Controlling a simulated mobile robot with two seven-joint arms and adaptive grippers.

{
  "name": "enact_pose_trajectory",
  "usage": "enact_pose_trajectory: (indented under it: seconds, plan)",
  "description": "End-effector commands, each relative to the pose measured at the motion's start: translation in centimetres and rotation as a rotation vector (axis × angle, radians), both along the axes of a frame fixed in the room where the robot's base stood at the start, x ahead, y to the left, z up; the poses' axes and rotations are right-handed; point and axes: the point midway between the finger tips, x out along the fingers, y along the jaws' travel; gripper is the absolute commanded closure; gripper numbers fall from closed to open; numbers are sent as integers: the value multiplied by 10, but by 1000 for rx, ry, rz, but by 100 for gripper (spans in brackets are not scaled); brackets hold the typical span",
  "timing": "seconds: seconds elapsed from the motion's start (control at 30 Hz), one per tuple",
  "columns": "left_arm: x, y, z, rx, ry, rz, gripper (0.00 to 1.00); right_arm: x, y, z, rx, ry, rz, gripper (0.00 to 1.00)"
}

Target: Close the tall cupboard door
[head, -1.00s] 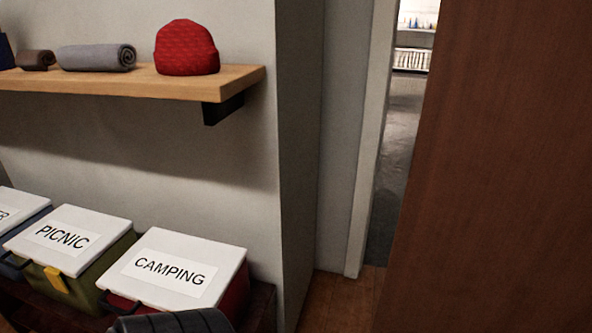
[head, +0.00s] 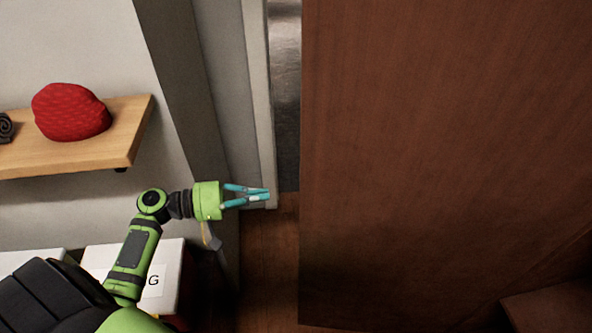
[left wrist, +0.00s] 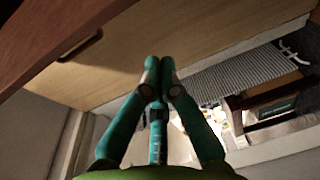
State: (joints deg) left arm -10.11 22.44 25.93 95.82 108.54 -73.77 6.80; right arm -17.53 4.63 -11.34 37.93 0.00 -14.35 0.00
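The tall brown wooden door (head: 430,150) fills the right side of the head view and stands open beside a gap. Its left edge is upright. My left gripper (head: 268,195) reaches in front of the gap, just left of that edge, and looks apart from it. In the left wrist view its two teal fingers meet at the tips (left wrist: 160,64), with nothing seen between them. That view also shows a pale wooden panel with a dark handle (left wrist: 80,46) and a dark reddish board at the upper left. My right gripper is not in view.
A wooden shelf (head: 110,140) with a red knitted hat (head: 70,112) is on the left wall. White-lidded boxes (head: 170,262) stand below it, partly behind my left arm. A pale frame post (head: 262,100) borders the gap. Bare wooden floor (head: 268,275) shows below.

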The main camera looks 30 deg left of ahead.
Motion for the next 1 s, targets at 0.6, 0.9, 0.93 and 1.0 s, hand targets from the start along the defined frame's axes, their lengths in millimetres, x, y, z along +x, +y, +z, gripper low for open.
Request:
enact_pose_trajectory:
  seconds: [0.6,0.9,0.93,1.0]
  plan:
    - [53,-57,36,-66,-42,1,100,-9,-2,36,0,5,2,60]
    - [35,-80,33,-63,-38,3,100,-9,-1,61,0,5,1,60]
    - [33,-81,33,-63,-38,3,100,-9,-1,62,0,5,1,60]
    - [28,-83,32,-62,-39,3,100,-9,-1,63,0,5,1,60]
